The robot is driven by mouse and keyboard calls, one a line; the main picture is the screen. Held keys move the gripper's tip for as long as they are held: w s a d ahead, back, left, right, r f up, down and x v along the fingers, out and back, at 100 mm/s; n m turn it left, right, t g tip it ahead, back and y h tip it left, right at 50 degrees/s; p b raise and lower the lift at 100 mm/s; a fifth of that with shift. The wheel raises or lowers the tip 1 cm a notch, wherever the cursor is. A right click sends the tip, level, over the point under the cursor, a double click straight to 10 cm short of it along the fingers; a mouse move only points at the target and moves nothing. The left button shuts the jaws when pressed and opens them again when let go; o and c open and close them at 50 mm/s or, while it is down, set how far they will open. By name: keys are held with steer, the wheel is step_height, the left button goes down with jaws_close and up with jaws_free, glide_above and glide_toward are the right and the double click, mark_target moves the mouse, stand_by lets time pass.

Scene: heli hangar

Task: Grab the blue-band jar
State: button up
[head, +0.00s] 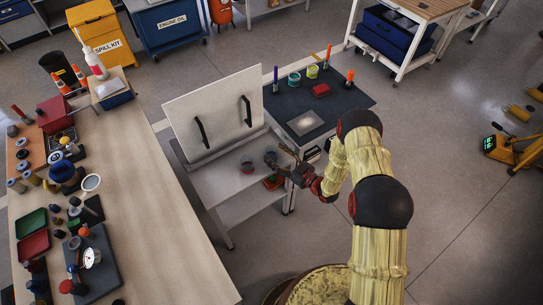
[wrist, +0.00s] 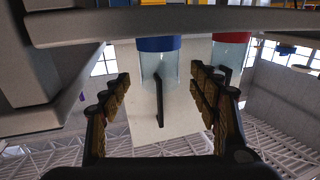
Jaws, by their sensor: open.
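The blue-band jar (wrist: 159,45), clear with a blue band, shows upside down at the upper middle of the wrist view, ahead of and between my open fingers. My gripper (wrist: 160,92) is open and the fingers are not closed on the jar. In the head view my gripper (head: 272,160) is low over the small white table, reaching left. I cannot clearly pick out the blue-band jar there; my gripper seems to cover it. A red-band jar (wrist: 231,42) stands beside it in the wrist view; a small reddish ring shows in the head view (head: 247,167).
A white upright panel with two black handles (head: 200,131) stands behind the small white table (head: 218,185). A dark-topped bench (head: 345,98) with cups and markers adjoins at the right. A long cluttered workbench (head: 160,225) lies left. Open floor is at the right.

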steer(key=x, duration=0.2)
steer(key=shift+w+a, duration=0.25)
steer(key=shift+a, duration=0.05)
steer(key=c, duration=1.3)
